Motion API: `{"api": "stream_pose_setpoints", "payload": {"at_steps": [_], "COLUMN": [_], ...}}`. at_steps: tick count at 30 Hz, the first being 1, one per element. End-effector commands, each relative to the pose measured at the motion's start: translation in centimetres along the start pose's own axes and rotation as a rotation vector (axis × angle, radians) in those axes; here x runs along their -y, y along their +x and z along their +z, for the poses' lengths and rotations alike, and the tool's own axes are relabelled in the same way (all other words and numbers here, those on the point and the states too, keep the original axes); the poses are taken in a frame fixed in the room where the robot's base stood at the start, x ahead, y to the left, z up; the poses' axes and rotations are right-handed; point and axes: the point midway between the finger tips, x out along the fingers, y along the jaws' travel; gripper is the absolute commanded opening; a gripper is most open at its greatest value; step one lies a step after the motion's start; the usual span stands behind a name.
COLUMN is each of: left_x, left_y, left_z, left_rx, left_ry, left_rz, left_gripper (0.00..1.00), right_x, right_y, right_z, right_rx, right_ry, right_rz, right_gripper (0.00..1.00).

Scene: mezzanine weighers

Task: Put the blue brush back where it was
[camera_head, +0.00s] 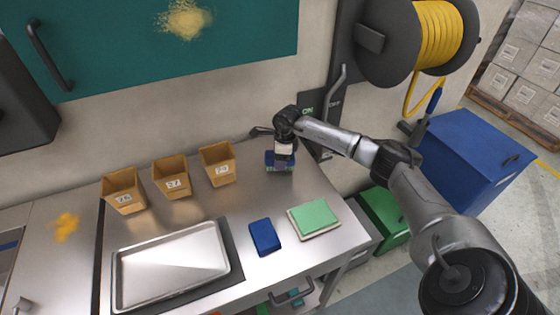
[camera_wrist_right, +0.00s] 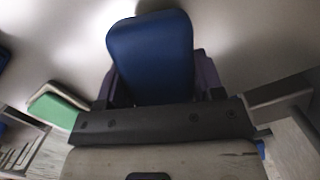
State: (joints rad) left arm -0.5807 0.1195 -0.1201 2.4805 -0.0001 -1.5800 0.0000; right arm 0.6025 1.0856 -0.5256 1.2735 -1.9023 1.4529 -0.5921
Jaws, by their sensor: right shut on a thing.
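My right gripper (camera_head: 281,165) is at the back of the steel counter, right of the bins, pointing down. It is shut on a blue block-shaped thing, which I take to be the blue brush (camera_wrist_right: 150,55); in the head view only its blue edges show around the fingers. In the right wrist view its smooth blue face fills the space between the fingers. I cannot tell whether it touches the counter. A second blue block (camera_head: 264,236) lies flat near the counter's front. My left gripper is not in view.
The steel counter (camera_head: 262,195) holds three labelled tan bins (camera_head: 172,180), a metal tray (camera_head: 172,265) and a green pad on a pale one (camera_head: 314,217). A wall and a dark upright with a handle stand close behind my right gripper. Yellow powder (camera_head: 65,226) lies at left.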

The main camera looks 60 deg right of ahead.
Motion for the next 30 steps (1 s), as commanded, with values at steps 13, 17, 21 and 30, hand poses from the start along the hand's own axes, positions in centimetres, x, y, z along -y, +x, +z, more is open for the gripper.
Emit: {"api": "stream_pose_setpoints", "payload": {"at_steps": [13,17,21,30], "left_x": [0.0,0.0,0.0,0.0], "left_y": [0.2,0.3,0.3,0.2], "left_z": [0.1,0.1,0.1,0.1], "left_rx": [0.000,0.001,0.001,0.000], "left_ry": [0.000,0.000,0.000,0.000], "left_rz": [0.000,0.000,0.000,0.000], "left_gripper": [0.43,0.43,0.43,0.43], "right_x": [0.0,0.0,0.0,0.0], "right_y": [1.6,1.7,1.7,1.6], "right_z": [-0.3,-0.3,-0.3,-0.2], "right_rx": [0.001,0.000,0.001,0.001], "right_ry": [0.000,0.000,0.000,0.000], "right_rz": [-0.001,-0.001,-0.001,-0.001], "right_gripper": [0.39,0.67,0.81,0.87]}}
